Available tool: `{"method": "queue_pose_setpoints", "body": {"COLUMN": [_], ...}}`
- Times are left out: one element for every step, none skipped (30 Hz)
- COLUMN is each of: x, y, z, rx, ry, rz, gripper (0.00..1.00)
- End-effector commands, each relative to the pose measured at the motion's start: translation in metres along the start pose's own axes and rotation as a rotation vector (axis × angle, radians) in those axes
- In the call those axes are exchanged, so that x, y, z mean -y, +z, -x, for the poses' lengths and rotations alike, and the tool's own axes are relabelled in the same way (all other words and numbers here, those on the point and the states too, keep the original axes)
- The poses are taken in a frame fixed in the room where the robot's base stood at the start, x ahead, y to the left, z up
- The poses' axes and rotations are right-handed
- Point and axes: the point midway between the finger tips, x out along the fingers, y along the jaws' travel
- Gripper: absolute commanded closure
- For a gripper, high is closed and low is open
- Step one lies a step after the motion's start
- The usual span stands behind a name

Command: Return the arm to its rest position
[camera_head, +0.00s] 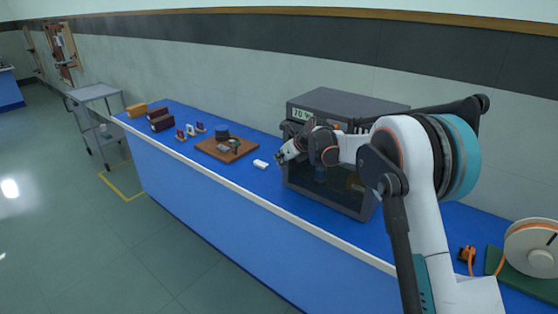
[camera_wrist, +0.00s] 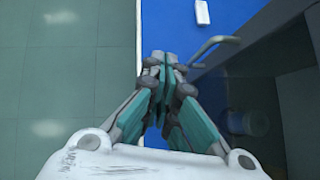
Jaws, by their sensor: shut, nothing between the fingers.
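My arm reaches over the blue bench (camera_head: 200,205) from the right side of the head view. My gripper (camera_head: 281,158) is in front of the dark box-shaped instrument (camera_head: 335,190), at its upper left. In the wrist view my gripper (camera_wrist: 164,60) is shut, with its fingertips together and nothing between them. It is above the bench's front edge, beside a grey bar handle (camera_wrist: 210,47). I cannot tell whether the gripper touches the handle. Part of the instrument is hidden behind my arm.
A small white block (camera_head: 260,164) lies left of the instrument. Farther left are a brown board (camera_head: 226,149) with dark items and brown boxes (camera_head: 159,119). An orange-and-white reel (camera_head: 533,246) stands at the right. A grey cart (camera_head: 93,92) stands past the bench end. The floor in front is clear.

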Motion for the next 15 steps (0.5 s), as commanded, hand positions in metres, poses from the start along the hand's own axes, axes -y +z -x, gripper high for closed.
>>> {"method": "queue_pose_setpoints", "body": {"x": [-0.006, -0.009, -0.012, -0.015, -0.017, -0.02, -0.023, -0.025, -0.027, -0.029, -0.03, -0.032, -0.033, -0.034, -0.035], "y": [0.003, 0.004, 0.005, 0.006, 0.007, 0.007, 0.008, 0.008, 0.009, 0.009, 0.01, 0.01, 0.01, 0.011, 0.011], "z": [0.009, 0.013, 0.018, 0.023, 0.027, 0.033, 0.037, 0.04, 0.045, 0.048, 0.05, 0.053, 0.055, 0.056, 0.058], "rx": [0.0, 0.0, 0.0, 0.0, 0.0, 0.0, 0.0, 0.0, 0.0, 0.0, 0.0, 0.0, 0.0, 0.0, 0.0], "ry": [0.002, 0.002, 0.002, 0.002, 0.002, 0.002, 0.002, 0.002, 0.002, 0.002, 0.002, 0.002, 0.002, 0.002, 0.002], "rz": [0.001, 0.001, 0.002, 0.002, 0.002, 0.002, 0.002, 0.002, 0.002, 0.002, 0.002, 0.002, 0.002, 0.002, 0.004], "gripper": [1.0, 1.0, 1.0, 1.0, 1.0, 1.0, 1.0, 1.0, 1.0, 1.0, 1.0, 1.0, 1.0, 1.0, 1.0]}}
